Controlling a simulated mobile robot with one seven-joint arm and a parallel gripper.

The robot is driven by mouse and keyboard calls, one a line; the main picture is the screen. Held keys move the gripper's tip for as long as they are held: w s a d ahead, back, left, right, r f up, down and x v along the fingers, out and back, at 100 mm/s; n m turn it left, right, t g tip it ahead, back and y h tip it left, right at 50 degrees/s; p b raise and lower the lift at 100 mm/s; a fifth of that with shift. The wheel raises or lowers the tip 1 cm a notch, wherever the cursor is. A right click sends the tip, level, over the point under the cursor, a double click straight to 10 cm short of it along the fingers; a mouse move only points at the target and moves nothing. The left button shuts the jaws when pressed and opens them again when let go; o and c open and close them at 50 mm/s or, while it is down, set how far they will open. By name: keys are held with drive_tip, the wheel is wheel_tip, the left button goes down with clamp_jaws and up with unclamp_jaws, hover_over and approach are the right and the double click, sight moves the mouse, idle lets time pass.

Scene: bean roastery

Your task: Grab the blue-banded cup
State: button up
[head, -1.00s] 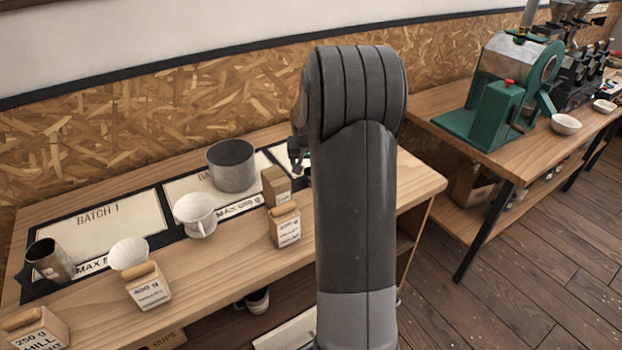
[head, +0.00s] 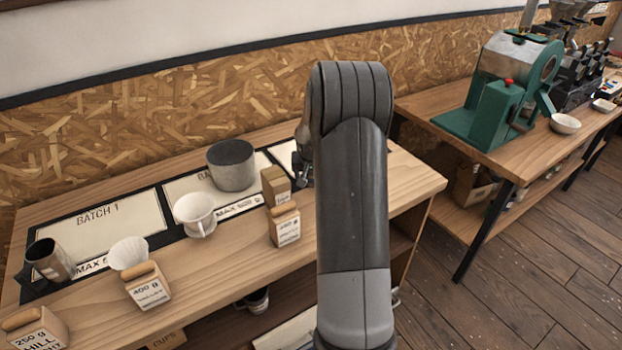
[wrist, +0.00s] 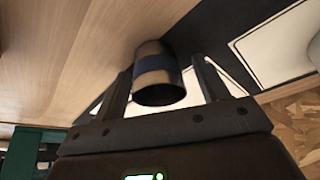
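The blue-banded cup (wrist: 158,73) is a dark metal cup with a blue band around it. In the wrist view it lies ahead of my gripper (wrist: 164,65), between the two spread fingers. A gap shows between the cup and each finger, and its round end faces the camera. My gripper is open and holds nothing. In the head view my arm hides the cup and most of my gripper; only a dark part beside the arm shows.
A green roaster (head: 505,90) stands on the right table.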

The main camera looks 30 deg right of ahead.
drive_tip(key=c, duration=1)
